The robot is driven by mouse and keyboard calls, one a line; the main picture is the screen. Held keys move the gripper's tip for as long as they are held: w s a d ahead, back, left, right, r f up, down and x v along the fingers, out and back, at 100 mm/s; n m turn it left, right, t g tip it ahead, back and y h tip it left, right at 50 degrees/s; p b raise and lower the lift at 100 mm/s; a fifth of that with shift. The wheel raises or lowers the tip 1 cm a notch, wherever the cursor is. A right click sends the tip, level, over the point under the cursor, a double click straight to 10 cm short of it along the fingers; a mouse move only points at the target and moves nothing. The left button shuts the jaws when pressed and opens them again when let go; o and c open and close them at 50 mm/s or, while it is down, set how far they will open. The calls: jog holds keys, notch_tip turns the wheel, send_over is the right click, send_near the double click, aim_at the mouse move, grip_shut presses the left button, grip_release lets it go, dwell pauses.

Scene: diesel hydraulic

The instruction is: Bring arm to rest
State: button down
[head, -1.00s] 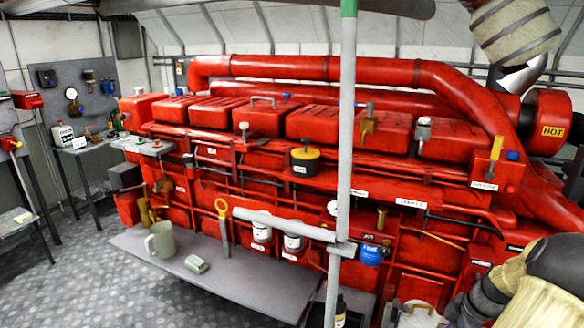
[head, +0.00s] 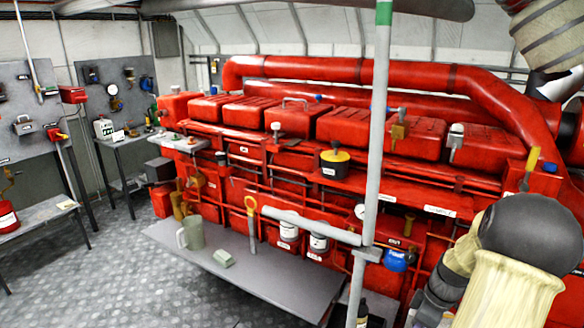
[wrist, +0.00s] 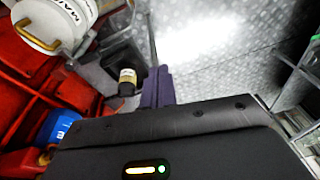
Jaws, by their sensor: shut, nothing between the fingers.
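My arm (head: 500,285) is folded at the lower right of the head view, in front of the right part of the red engine (head: 310,120). A dark round joint and pale sleeved links show. My gripper (wrist: 157,82) shows in the wrist view as narrow dark fingers together beyond its black housing, with nothing held. It points toward the bright patterned floor (wrist: 200,30). In the head view the fingers cannot be made out.
A grey pole (head: 374,150) stands between me and the engine. A grey bench (head: 250,265) holds a mug (head: 191,234) and a small block (head: 223,258). In the wrist view a white canister (wrist: 60,18), a dark bottle (wrist: 127,82) and a blue cap (wrist: 60,127) are near. Floor at left is open.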

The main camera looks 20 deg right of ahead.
jog(key=a+r+m+h+p, duration=0.1)
jog(key=a+r+m, duration=0.2)
jog(key=a, duration=1.2)
jog(key=a+r+m+t+p, duration=0.1)
jog(key=a+r, duration=0.6)
jog(key=a, duration=0.9)
jog(key=shift+m+h+p, duration=0.4)
jog(key=shift+m+p, duration=0.4)
jog(key=shift+m, duration=0.4)
